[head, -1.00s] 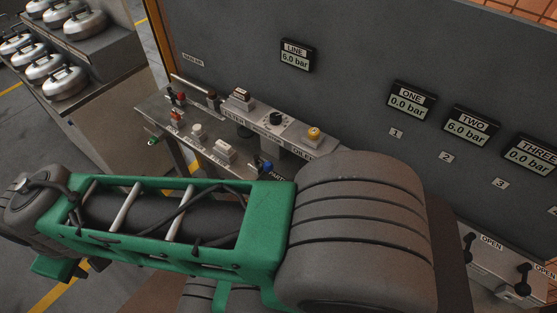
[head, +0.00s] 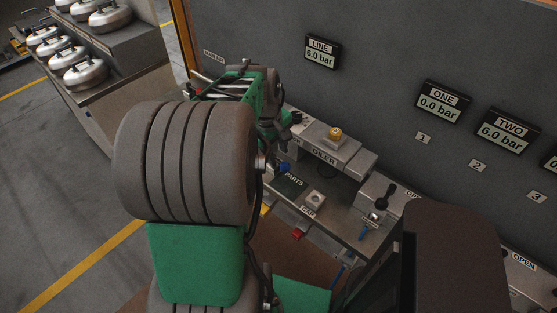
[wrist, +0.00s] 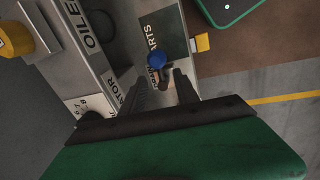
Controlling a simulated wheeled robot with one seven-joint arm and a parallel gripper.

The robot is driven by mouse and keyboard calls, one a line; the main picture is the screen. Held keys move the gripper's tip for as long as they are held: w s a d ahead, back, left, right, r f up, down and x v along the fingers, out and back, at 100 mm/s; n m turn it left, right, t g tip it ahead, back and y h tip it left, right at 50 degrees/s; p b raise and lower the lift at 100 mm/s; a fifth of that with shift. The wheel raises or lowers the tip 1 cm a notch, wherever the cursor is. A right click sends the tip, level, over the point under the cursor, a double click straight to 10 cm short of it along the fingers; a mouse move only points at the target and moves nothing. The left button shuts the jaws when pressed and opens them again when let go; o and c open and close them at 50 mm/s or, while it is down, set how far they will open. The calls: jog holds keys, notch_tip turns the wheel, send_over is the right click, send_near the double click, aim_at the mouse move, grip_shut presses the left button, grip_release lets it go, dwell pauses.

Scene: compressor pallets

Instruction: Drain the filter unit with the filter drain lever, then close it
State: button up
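My gripper (wrist: 162,82) is in the wrist view with its two dark fingers apart. A round blue knob (wrist: 156,61) shows near the fingertips, beside the parts mat (wrist: 160,32); I cannot tell whether they touch. In the head view the blue knob (head: 284,168) is just below my wrist, and my arm covers the filter end of the bench. The filter unit and its drain lever cannot be made out now. The oiler block (head: 325,153), with a yellow knob on top, stands right of my wrist.
The line gauge (head: 321,53) reads 6.0 bar. Gauge one (head: 442,103) reads 0.0 bar and gauge two (head: 506,131) reads 6.0 bar. A black-handled valve (head: 381,202) is at right. A stand of metal canisters (head: 88,72) is at left, with open floor before it.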

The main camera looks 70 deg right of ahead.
aim_at(279, 162)
jog(key=f, duration=0.4)
jog(key=shift+s+d+f, duration=0.1)
jog(key=shift+s+d, duration=0.05)
jog(key=shift+d, duration=0.25)
jog(key=shift+c, duration=0.6)
grip_shut()
